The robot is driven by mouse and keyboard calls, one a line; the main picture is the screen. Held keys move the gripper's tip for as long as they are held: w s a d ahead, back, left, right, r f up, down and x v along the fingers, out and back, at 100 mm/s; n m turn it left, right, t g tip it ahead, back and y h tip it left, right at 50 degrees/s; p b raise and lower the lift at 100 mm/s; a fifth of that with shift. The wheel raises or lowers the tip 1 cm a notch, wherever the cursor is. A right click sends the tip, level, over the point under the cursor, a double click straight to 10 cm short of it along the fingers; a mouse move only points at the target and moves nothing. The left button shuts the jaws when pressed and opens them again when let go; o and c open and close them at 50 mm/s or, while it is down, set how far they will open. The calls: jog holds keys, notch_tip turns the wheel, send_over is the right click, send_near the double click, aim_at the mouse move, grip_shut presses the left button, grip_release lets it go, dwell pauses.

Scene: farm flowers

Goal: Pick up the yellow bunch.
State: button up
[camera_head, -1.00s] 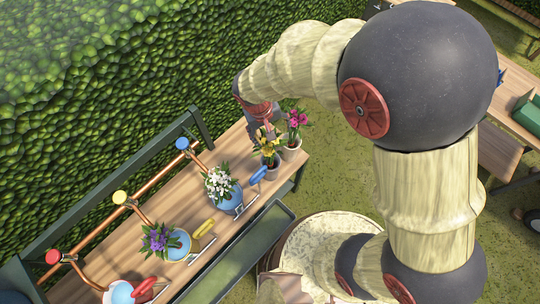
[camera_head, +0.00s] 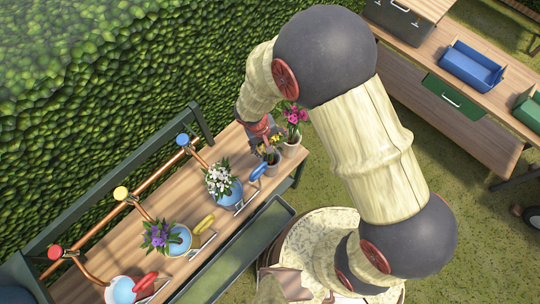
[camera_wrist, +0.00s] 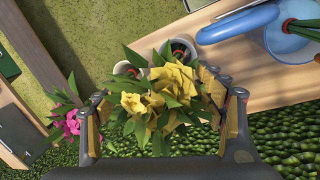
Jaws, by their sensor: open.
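The yellow bunch (camera_wrist: 165,95), with green leaves, fills the middle of the wrist view. In the head view it (camera_head: 270,152) shows partly behind my gripper, in a pale pot at the far end of the wooden bench. My gripper (camera_wrist: 168,112) is open, with one finger on each side of the yellow bunch. In the head view my gripper (camera_head: 265,135) is right above and against the flowers. Whether the fingers touch the stems is hidden.
A pink bunch (camera_head: 293,116) stands close beside, in its own pot (camera_head: 291,148). White flowers (camera_head: 219,178) and purple flowers (camera_head: 158,236) sit farther along the bench (camera_head: 196,196) near blue-topped vessels and coloured handles. A hedge rises behind.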

jog(key=c, duration=0.3)
grip_shut()
dwell(0.7)
